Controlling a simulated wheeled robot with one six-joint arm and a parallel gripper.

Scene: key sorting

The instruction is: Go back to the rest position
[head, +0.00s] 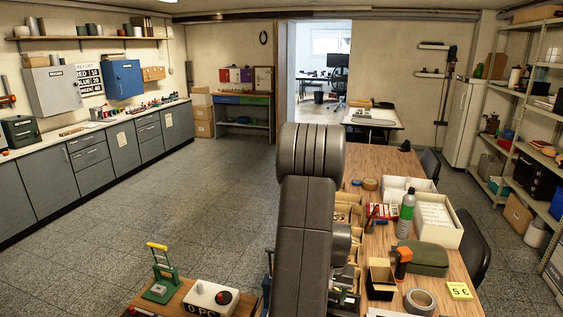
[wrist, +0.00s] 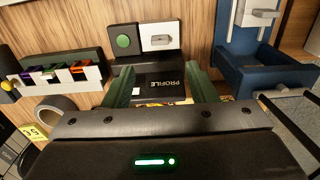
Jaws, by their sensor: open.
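My gripper (wrist: 162,82) is in the wrist view, its two green fingers spread apart and open. No held object shows between the fingers. Beyond and between them is a black device marked PROFILE (wrist: 158,83), with a green button and a white plate bearing a key picture. I cannot tell how far the fingers are from it. Something yellowish shows low between the fingers, mostly hidden by the gripper body. In the head view my dark arm rises in front of the wooden table, and the gripper itself is hidden.
In the wrist view, a rack with coloured pieces (wrist: 62,75) and a tape roll (wrist: 62,108) are left; a blue holder (wrist: 258,75) is right. The head view's wooden table (head: 385,165) is crowded with boxes, a spray can (head: 407,212) and an olive case (head: 424,257). Left floor is clear.

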